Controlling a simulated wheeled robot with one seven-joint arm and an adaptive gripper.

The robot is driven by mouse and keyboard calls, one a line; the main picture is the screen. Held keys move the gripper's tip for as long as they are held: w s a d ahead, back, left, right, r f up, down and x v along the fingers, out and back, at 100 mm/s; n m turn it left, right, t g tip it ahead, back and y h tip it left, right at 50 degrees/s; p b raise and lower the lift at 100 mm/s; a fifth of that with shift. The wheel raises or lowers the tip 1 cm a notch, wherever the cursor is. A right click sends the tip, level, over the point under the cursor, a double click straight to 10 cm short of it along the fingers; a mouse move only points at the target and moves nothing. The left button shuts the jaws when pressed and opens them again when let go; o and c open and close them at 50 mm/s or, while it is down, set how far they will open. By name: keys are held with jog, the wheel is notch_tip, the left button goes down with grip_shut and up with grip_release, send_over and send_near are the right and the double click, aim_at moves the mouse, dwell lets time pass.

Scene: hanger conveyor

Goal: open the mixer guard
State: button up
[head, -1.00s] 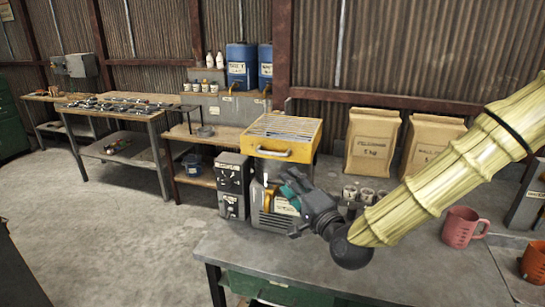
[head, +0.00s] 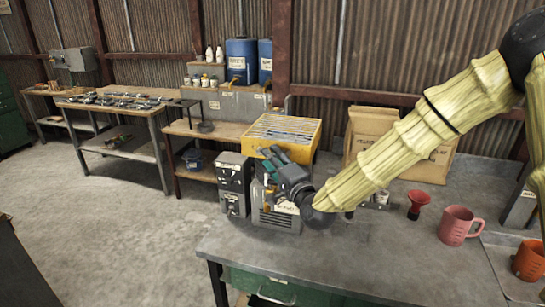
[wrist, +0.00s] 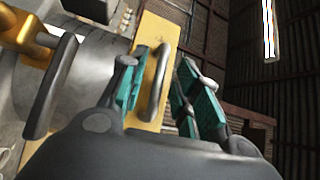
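The mixer guard (head: 312,140) is a yellow box with a grey slatted top. It sits over the grey vented mixer body (head: 275,218) at the back of the bench. My gripper (head: 272,160) is at the guard's front face and hides its handle in the head view. In the wrist view, the yellow front of the guard (wrist: 143,60) carries a grey bar handle (wrist: 158,85). The teal fingers of my gripper (wrist: 164,65) are spread on either side of the handle, with a gap visible on the right. The guard looks closed.
A grey control box (head: 234,180) stands left of the mixer. Paper sacks (head: 372,125) stand behind my arm. A red funnel (head: 418,202), a pink mug (head: 458,226) and an orange mug (head: 530,260) are on the right. The bench front (head: 330,260) is clear.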

jog(key=shift+w, duration=0.1)
grip_shut()
